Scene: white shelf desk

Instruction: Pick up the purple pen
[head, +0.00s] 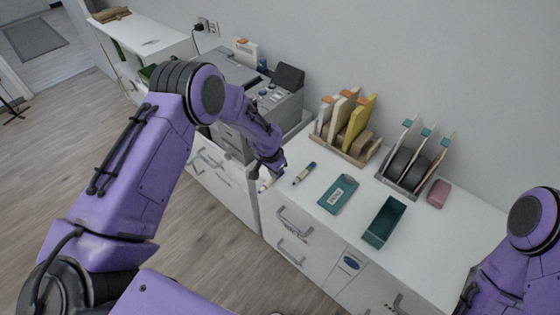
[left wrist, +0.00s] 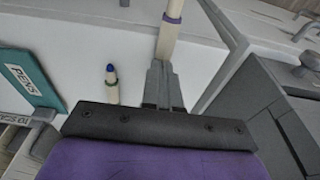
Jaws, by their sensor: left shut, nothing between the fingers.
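The purple pen (left wrist: 168,38) is cream with a purple band in the left wrist view and lies on the white desk top. My left gripper (left wrist: 158,72) is shut and empty, its fingertips right at the pen's near end; I cannot tell if they touch. In the head view my left gripper (head: 272,166) is low over the desk's left end, with a cream part of the pen (head: 266,184) showing just below it. A second pen (head: 304,173) with a blue tip lies to the right, also in the left wrist view (left wrist: 111,86). My right gripper is out of frame.
A teal lidlike tray (head: 337,194) and an open teal box (head: 384,222) lie right of the pens. A file rack (head: 344,152), a second rack (head: 398,190) and a pink block (head: 438,193) stand behind. A grey machine (head: 250,97) stands left.

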